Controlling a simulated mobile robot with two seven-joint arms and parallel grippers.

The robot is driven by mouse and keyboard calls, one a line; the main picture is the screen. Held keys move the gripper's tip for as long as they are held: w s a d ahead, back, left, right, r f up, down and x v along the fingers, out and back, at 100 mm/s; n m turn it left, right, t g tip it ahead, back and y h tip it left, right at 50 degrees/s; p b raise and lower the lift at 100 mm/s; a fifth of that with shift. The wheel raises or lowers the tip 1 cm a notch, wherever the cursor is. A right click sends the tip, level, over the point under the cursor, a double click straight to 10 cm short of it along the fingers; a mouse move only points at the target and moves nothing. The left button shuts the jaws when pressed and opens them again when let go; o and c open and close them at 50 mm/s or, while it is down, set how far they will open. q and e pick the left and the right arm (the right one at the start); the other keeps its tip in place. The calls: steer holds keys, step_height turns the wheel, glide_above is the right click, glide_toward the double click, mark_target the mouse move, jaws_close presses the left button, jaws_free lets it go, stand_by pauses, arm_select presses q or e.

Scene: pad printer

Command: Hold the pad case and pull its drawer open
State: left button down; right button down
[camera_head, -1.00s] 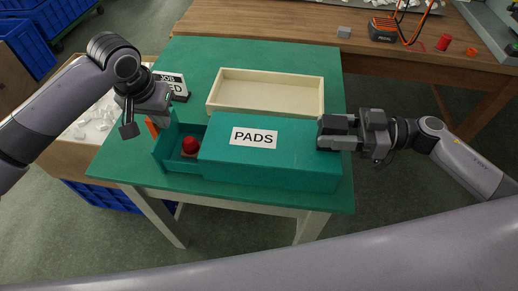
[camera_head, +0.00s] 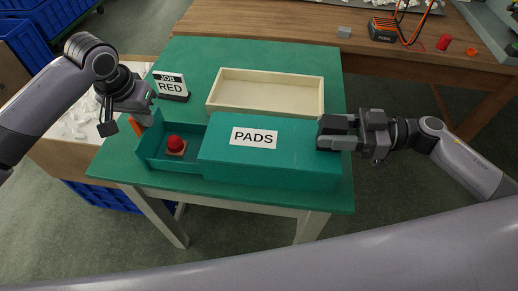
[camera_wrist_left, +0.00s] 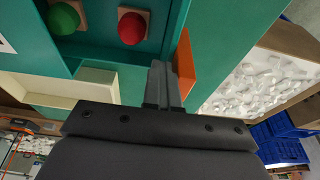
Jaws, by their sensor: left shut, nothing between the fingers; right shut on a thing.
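The green pad case (camera_head: 275,160), labelled PADS, lies on the green table. Its drawer (camera_head: 158,160) sticks out of the left end, showing a red pad (camera_head: 176,145). The left wrist view shows this red pad (camera_wrist_left: 132,28) and a green pad (camera_wrist_left: 63,18) inside the drawer. An orange tab (camera_wrist_left: 184,65) is at the drawer's outer end. My left gripper (camera_head: 143,117) is shut and empty; its fingers (camera_wrist_left: 163,80) are right beside the tab, contact unclear. My right gripper (camera_head: 328,133) is shut on the right end of the case.
An empty cream tray (camera_head: 265,72) lies behind the case. A JOB RED sign (camera_head: 171,85) stands at the back left. A box of white crumpled pieces (camera_wrist_left: 255,85) is beyond the table's left edge. A wooden bench (camera_head: 270,22) is behind.

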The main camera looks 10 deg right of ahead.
arm_select(q)
steer(key=shift+w+a, duration=0.15)
steer(key=shift+a, duration=0.35)
steer(key=shift+w+a, duration=0.15)
steer(key=shift+a, duration=0.35)
arm_select(e)
steer(key=shift+s+f, duration=0.15)
steer(key=shift+f, duration=0.35)
arm_select(q)
steer(key=shift+s+d, duration=0.2)
steer(key=shift+d, duration=0.45)
steer(key=w+v, duration=0.1)
steer(key=v, duration=0.5)
steer(key=shift+d+r, duration=0.25)
steer(key=shift+r, duration=0.35)
steer(key=shift+w, duration=0.1)
arm_select(e)
steer(key=shift+c, duration=2.4)
jaws_free()
steer(key=shift+r, duration=0.15)
steer(key=shift+r, duration=0.1)
steer(key=shift+d, duration=0.15)
steer(key=v, duration=1.1)
steer(key=shift+d, duration=0.35)
